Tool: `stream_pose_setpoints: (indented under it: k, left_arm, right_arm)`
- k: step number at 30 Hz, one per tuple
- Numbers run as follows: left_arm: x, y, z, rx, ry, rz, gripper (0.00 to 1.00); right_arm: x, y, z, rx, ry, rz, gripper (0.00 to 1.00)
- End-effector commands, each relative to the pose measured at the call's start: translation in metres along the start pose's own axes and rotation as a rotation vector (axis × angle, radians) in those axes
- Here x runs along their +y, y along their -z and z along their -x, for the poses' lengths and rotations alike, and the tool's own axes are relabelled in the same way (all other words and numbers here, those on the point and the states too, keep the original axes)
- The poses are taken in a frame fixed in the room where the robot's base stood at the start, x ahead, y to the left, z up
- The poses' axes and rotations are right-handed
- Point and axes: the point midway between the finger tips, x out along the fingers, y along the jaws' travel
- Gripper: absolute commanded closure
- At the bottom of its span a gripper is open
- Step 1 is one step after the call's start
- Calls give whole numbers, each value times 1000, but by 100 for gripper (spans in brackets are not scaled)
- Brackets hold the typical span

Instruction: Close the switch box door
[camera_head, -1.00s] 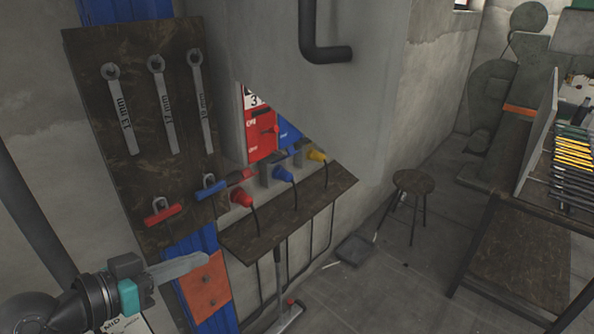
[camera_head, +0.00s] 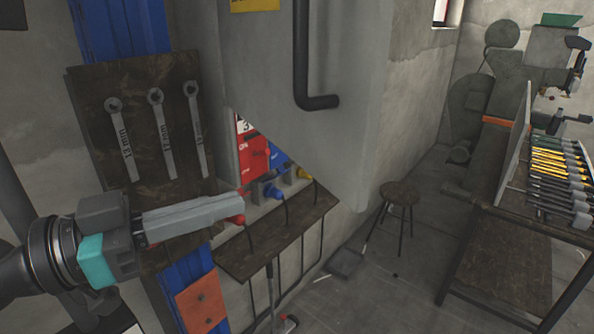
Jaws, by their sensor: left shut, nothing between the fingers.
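The switch box door (camera_head: 345,150) is a large grey panel standing open toward me, with a black bar-like handle (camera_head: 303,60) and part of a yellow label (camera_head: 254,5) at the top edge. Below its slanted lower edge, red (camera_head: 250,160) and blue (camera_head: 277,145) switch panels show inside the box; the rest of the inside is hidden. My left gripper (camera_head: 240,204) is shut and empty. It points right, below and left of the door, its tips overlapping the red plug in the picture; contact cannot be told. My right gripper is not in view.
Red (camera_head: 238,219), blue (camera_head: 273,193) and yellow (camera_head: 303,173) plugs with cables sit above a dark shelf (camera_head: 260,249). A wrench board (camera_head: 140,85) hangs at left. A stool (camera_head: 400,192) and a tool table (camera_head: 500,225) stand at right, with open floor between.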

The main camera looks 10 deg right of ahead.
Motion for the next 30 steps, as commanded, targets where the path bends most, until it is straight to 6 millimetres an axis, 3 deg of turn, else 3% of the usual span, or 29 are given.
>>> stream_pose_setpoints:
  k: [9,15,21,30]
  left_arm:
    - [0,4,-56,3,-2,2,100]
    - [0,3,-82,2,-1,2,100]
    - [0,1,-95,0,1,0,100]
    - [0,0,-97,-1,1,-1,100]
  right_arm:
    - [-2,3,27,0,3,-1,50]
    - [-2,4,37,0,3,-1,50]
    - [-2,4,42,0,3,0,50]
    - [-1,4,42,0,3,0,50]
